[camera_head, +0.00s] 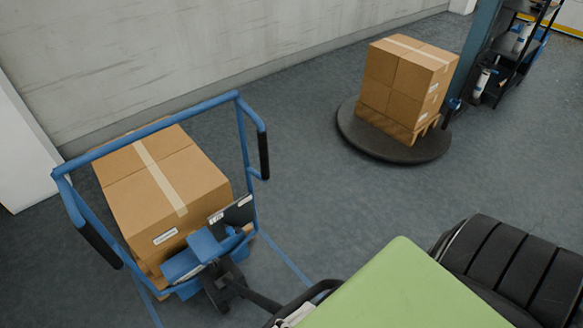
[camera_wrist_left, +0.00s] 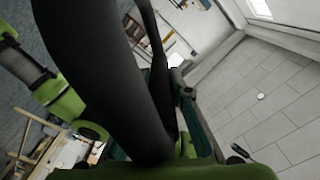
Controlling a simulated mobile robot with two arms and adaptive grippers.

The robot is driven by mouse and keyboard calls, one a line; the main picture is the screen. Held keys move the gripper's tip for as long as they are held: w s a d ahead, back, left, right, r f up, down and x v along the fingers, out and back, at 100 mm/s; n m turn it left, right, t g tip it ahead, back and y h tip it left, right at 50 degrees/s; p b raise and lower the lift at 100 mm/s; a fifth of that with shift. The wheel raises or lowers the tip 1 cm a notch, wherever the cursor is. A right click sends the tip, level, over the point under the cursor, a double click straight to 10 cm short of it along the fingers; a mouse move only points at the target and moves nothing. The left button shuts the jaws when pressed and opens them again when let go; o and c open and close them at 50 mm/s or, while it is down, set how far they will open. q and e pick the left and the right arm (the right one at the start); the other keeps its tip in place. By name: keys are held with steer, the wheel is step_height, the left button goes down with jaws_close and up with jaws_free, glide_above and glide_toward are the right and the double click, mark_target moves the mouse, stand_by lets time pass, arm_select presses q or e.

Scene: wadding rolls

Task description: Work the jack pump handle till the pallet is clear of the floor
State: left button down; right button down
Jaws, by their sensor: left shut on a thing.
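The blue jack (camera_head: 205,246) stands at the left in the head view, beside a stack of brown cartons (camera_head: 165,185). Only a small edge of the wooden pallet (camera_head: 152,272) shows under the cartons; I cannot see whether there is a gap to the floor. The black pump handle (camera_head: 256,298) runs from the jack toward the bottom centre and ends in a loop. My left gripper (camera_head: 296,314) is shut on this loop, mostly hidden by a green cover. In the left wrist view the dark curved handle (camera_wrist_left: 115,85) fills the middle. My right gripper is out of view.
A blue tubular frame with black grips (camera_head: 158,131) surrounds the cartons. A second carton stack (camera_head: 408,85) stands on a round black turntable (camera_head: 395,150) beside a blue-grey column (camera_head: 472,55). A wall runs behind. Grey floor between the two stacks is clear.

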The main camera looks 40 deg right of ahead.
arm_select(q)
steer(key=shift+s+f, duration=0.6)
steer(key=shift+f, duration=0.05)
steer(key=c, duration=1.8)
jaws_free()
steer(key=shift+c, duration=0.2)
steer(key=shift+w+r, duration=0.1)
steer(key=shift+w, duration=0.05)
steer(key=shift+r, duration=0.1)
